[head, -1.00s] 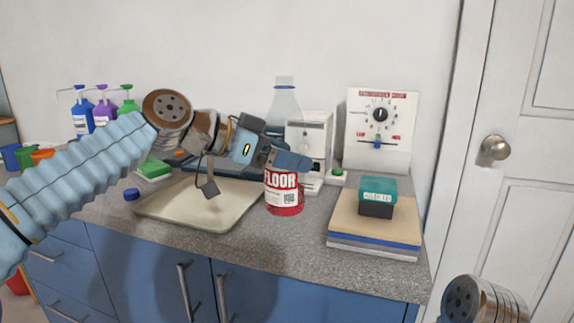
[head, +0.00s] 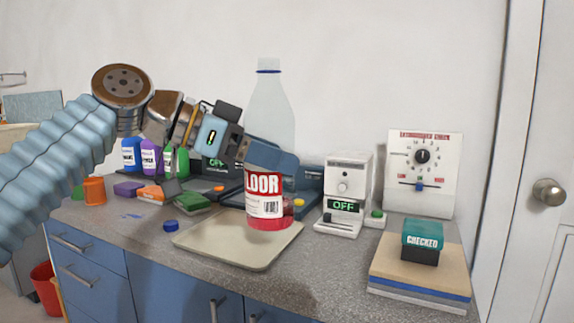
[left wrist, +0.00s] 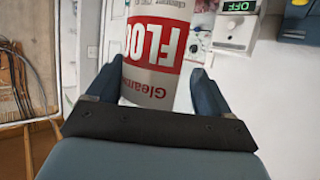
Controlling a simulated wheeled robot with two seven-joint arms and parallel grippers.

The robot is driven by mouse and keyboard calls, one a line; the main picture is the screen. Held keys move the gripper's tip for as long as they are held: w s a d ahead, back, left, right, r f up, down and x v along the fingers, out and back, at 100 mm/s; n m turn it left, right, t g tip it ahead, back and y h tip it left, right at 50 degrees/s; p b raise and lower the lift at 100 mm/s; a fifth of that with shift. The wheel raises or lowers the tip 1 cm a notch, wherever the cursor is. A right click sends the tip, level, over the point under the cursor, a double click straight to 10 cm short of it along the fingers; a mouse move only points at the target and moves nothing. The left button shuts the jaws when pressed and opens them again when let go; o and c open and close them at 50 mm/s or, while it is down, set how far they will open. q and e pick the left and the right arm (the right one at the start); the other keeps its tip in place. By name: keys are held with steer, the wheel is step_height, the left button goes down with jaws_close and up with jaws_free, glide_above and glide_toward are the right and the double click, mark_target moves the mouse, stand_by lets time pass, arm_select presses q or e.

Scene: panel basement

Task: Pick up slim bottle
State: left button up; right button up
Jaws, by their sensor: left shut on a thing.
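The slim bottle (head: 266,200) is clear, with a narrow neck, a red and white label reading "LOOR" and red liquid at the bottom. It is upright in the head view and appears raised above the beige tray (head: 225,248). My left gripper (head: 272,160) is shut on the bottle around its middle, and its fingers hide part of it. In the left wrist view the bottle's label (left wrist: 158,55) shows upside down between the two fingers. My right gripper is not in view.
A white device (head: 343,195) reading OFF and a dial panel (head: 422,175) stand to the right. Blue, purple and green bottles (head: 152,157) and small coloured items stand to the left.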

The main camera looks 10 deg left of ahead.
arm_select(q)
steer(key=shift+s+a+r, duration=0.5)
steer(key=shift+s+a, duration=0.25)
steer(key=shift+a, duration=0.1)
stand_by(0.3)
